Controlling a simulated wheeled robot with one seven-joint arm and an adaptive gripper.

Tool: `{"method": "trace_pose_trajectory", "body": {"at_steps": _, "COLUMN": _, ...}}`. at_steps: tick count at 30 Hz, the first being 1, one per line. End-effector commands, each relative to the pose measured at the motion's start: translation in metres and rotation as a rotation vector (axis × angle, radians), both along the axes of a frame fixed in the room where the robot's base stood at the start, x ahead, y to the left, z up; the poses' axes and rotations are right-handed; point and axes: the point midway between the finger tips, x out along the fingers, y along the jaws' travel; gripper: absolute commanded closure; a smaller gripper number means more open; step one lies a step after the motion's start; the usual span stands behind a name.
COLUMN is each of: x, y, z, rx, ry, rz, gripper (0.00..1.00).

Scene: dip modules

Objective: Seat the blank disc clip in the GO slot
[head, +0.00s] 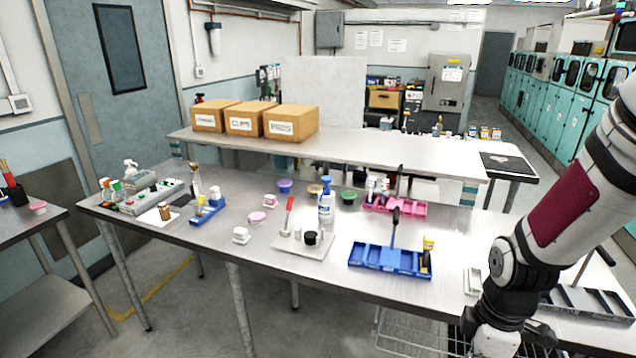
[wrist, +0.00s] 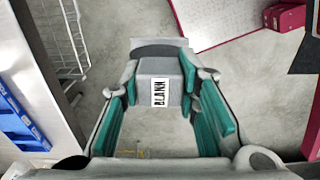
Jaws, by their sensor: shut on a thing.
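The blank disc clip (wrist: 150,68) is a grey block with a white label reading BLANK in the wrist view. My gripper (wrist: 158,82) is shut on it, with the teal-padded fingers on its two sides. Bare floor shows below, so the clip is held clear of the table. In the head view my gripper (head: 497,342) is at the bottom right, by the table's front edge, and the clip cannot be made out there. No GO label can be read in either view, so I cannot tell which slot is GO.
A blue divided tray (head: 372,262) stands at the table's front, left of my arm. A dark grey tray (head: 607,304) lies at the right, partly behind my arm. A small pale piece (head: 472,281) lies between them. A wire basket (head: 410,345) hangs under the table.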

Motion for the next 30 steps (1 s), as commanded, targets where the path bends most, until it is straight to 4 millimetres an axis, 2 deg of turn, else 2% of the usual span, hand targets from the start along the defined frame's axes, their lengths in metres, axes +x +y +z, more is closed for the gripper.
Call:
{"method": "trace_pose_trajectory", "body": {"at_steps": 11, "x": 0.063, "y": 0.008, "z": -0.006, "rx": 0.007, "ry": -0.001, "rz": -0.230, "gripper": 1.00}}
{"method": "trace_pose_trajectory", "body": {"at_steps": 17, "x": 0.125, "y": 0.024, "z": -0.015, "rx": 0.012, "ry": 0.001, "rz": -0.469, "gripper": 1.00}}
{"method": "trace_pose_trajectory", "body": {"at_steps": 24, "x": 0.200, "y": 0.054, "z": -0.030, "rx": 0.007, "ry": 0.004, "rz": -0.802, "gripper": 1.00}}
{"method": "trace_pose_trajectory", "body": {"at_steps": 30, "x": 0.243, "y": 0.078, "z": -0.040, "rx": 0.003, "ry": 0.004, "rz": -1.024, "gripper": 1.00}}
